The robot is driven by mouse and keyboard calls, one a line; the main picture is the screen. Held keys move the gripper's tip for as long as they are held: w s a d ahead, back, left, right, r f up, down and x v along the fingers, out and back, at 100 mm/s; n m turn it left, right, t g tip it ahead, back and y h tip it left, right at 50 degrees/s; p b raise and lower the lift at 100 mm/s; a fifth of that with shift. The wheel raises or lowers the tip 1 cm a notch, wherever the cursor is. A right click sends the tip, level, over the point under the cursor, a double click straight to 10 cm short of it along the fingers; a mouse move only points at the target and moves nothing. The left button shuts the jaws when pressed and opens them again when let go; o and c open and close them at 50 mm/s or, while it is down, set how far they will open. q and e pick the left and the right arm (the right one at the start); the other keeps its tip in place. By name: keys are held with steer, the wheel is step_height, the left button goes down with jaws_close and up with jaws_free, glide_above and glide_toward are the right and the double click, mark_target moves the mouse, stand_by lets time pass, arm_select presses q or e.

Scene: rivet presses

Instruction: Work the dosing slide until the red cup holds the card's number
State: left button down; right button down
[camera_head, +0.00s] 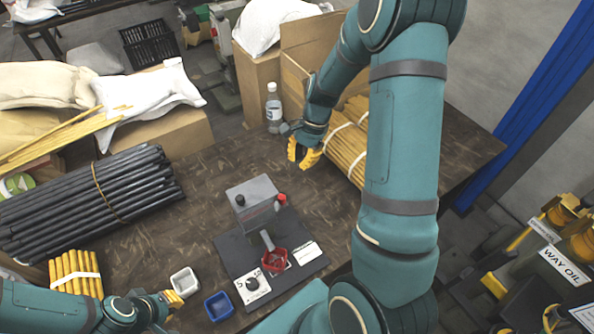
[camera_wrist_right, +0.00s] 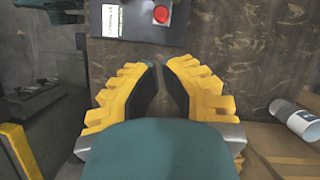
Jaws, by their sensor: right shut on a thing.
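The dosing device has a grey hopper box (camera_head: 252,200) on a dark base plate (camera_head: 235,262). A red knob (camera_head: 282,198) is at the box's right side; it also shows in the wrist view (camera_wrist_right: 161,14). The red cup (camera_head: 275,260) stands at the front, by a grey bar; its contents cannot be made out. A white card (camera_head: 307,253) lies to its right, number unreadable. My right gripper (camera_head: 304,153) is behind and right of the box, apart from it. In the wrist view its fingers (camera_wrist_right: 160,85) are close together; what they grip cannot be made out. My left gripper (camera_head: 175,298) is beside a white cup.
The white cup (camera_head: 184,282) and a blue cup (camera_head: 219,306) stand left of the base plate. Bundles of black rods (camera_head: 90,195) and yellow rods (camera_head: 75,272) lie at the left. Yellow rods (camera_head: 347,145) and a bottle (camera_head: 273,105) are by my right gripper.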

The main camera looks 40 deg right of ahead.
mark_target(282, 197)
steer(key=shift+d+r, duration=0.1)
steer(key=shift+r, duration=0.15)
steer(key=c, duration=1)
jaws_free()
steer(key=shift+c, duration=0.2)
steer(key=shift+o, duration=1.2)
steer(key=a+m+p, duration=0.1)
steer(key=p, duration=0.1)
steer(key=s+a+r+m+t+p, duration=0.1)
steer(key=m+p, duration=0.1)
steer(key=s+r+m+t+p, duration=0.1)
steer(key=m+p, duration=0.1)
steer(key=shift+a+r+p, duration=0.1)
steer(key=shift+a+p, duration=0.2)
steer(key=shift+a, duration=0.1)
steer(key=shift+m, duration=0.5)
steer(key=b+x, duration=0.1)
steer(key=x, duration=0.3)
steer(key=b+x, duration=0.2)
steer(key=x, duration=0.3)
steer(key=b+x, duration=0.1)
steer(key=x, duration=0.4)
steer(key=shift+d, duration=0.25)
